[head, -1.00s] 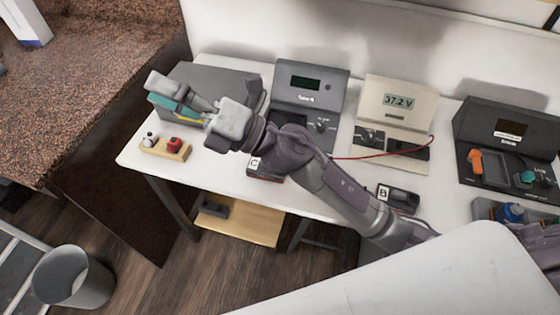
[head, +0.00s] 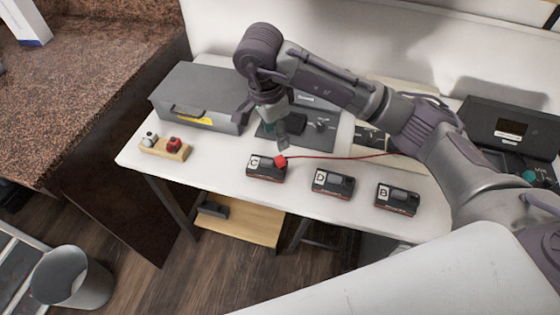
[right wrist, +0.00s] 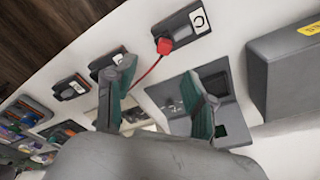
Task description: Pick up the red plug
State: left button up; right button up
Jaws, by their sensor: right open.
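The red plug (head: 281,161) sits at the end of a red cable, at the right edge of the black module marked C (head: 262,174). In the right wrist view the red plug (right wrist: 165,45) shows ahead, beyond the gap between my fingertips. My right gripper (head: 268,125) points down over the table, just behind the plug in the head view. Its fingers (right wrist: 160,78) are spread in the right wrist view, with nothing between them. My left gripper is in neither current view.
Black modules D (head: 333,184) and B (head: 397,198) lie right of C. A grey box (head: 195,98) stands at the back left. A wooden block (head: 164,150) with a red and a white knob is at the left. Consoles stand behind, partly hidden by my arm.

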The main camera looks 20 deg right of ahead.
send_over(280, 158)
jog(key=s, duration=0.1)
jog(key=f, duration=0.5)
jog(key=shift+a+f+p, duration=0.35)
jog(key=shift+p, duration=0.05)
jog(key=f, duration=0.3)
jog(key=w+f+p, duration=0.1)
jog(key=f, duration=0.1)
jog(key=shift+d, duration=0.3)
grip_shut()
